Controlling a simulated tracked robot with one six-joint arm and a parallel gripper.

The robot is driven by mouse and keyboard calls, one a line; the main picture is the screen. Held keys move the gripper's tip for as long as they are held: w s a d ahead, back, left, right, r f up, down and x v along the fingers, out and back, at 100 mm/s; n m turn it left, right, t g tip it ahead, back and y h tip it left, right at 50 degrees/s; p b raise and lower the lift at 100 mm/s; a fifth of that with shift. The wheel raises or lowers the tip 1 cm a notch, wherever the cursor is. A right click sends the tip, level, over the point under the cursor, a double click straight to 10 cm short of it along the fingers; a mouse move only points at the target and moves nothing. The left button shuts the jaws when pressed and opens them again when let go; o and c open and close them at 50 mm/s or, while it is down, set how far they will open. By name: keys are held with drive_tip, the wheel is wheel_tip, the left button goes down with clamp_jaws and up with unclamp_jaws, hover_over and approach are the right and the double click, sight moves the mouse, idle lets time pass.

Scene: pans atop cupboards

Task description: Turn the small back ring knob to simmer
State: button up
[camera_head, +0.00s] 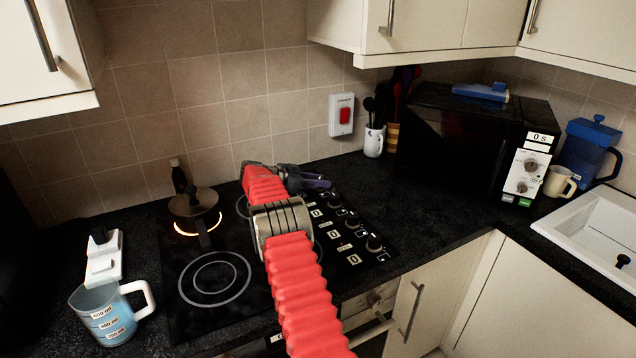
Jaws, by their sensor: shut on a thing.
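The black hob (180,300) is set in the dark worktop, with a column of knobs and white labels along its right side. My gripper (318,184) is at the far end of this column, beyond the visible knobs. It is shut on a knob there, which the gripper itself hides. Other knobs show nearer: one just in front of the gripper (334,203), a middle one (353,222) and a near one (374,243). The label text is too small to read surely. A small ring (241,206) at the back is partly hidden by my red arm.
A measuring jug (108,312) stands at front left. A utensil mug (374,140) and the microwave (455,140) are to the right.

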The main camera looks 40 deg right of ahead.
drive_tip(key=shift+w+r+m+g, duration=0.1)
drive_tip(key=shift+r+m+g, duration=0.15)
drive_tip(key=shift+m+g, duration=0.6)
idle(1.1)
drive_tip(key=o, duration=1)
drive_tip(key=shift+f+g, duration=0.2)
drive_tip(key=shift+g, duration=0.05)
drive_tip(key=shift+o, duration=0.2)
drive_tip(key=shift+r, duration=0.1)
